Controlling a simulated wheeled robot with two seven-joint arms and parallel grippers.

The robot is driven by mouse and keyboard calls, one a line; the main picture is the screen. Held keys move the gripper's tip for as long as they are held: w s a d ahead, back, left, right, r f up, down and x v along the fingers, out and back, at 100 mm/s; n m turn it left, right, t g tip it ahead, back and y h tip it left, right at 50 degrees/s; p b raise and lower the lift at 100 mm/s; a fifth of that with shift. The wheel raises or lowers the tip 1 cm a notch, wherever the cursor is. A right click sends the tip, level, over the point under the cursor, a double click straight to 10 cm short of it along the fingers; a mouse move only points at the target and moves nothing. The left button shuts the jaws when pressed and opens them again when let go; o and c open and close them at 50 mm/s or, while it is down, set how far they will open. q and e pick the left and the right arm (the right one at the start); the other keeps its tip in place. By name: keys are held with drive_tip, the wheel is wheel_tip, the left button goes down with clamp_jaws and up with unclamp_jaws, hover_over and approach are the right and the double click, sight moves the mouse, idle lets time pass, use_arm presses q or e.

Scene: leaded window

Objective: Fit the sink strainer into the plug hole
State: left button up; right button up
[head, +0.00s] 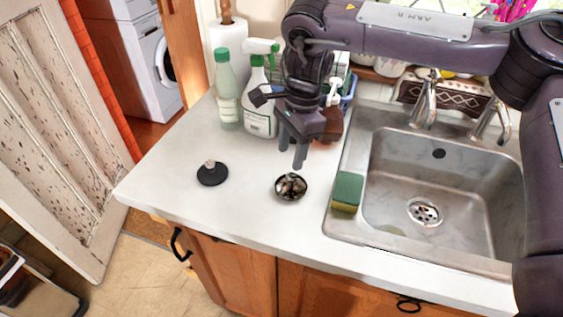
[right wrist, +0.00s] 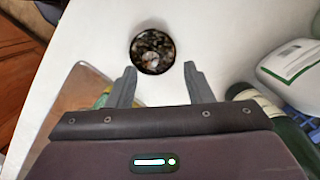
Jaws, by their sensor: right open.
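The sink strainer (head: 291,187), a small round dark metal cup with a shiny inside, sits on the white counter left of the sink. It also shows in the right wrist view (right wrist: 152,51), just beyond the fingertips and roughly centred between them. My right gripper (head: 291,157) is open and empty, with its fingers pointing down above and just behind the strainer; its fingers also show in the right wrist view (right wrist: 160,68). The plug hole (head: 424,211) is a round metal drain in the floor of the steel sink (head: 395,185). My left gripper is not in view.
A green and yellow sponge (head: 347,190) lies on the sink's left rim. A black plug (head: 212,173) lies on the counter at left. Bottles (head: 227,95) and a spray bottle (head: 258,110) stand behind. Two taps (head: 425,98) rise behind the basin. The front counter (head: 240,210) is clear.

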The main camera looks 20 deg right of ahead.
sight(291, 174)
drive_tip(key=shift+s+f+p, duration=0.3)
drive_tip(key=shift+s+f, duration=0.5)
drive_tip(key=shift+s, duration=0.1)
wheel_tip(291, 174, down, 3)
drive_tip(key=shift+d+r+p, duration=0.1)
drive_tip(key=shift+r+p, duration=0.05)
drive_tip(key=shift+p, duration=0.3)
drive_tip(key=shift+w+a+f, duration=0.1)
drive_tip(key=shift+f, duration=0.5)
drive_tip(key=shift+w+a+f, duration=0.1)
drive_tip(key=shift+f, duration=0.45)
drive_tip(key=c, duration=0.7)
clamp_jaws()
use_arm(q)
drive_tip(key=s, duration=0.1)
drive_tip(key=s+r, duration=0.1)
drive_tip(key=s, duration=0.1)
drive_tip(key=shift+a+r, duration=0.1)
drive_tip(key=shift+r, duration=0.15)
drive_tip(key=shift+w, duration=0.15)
use_arm(e)
drive_tip(key=shift+r, duration=0.1)
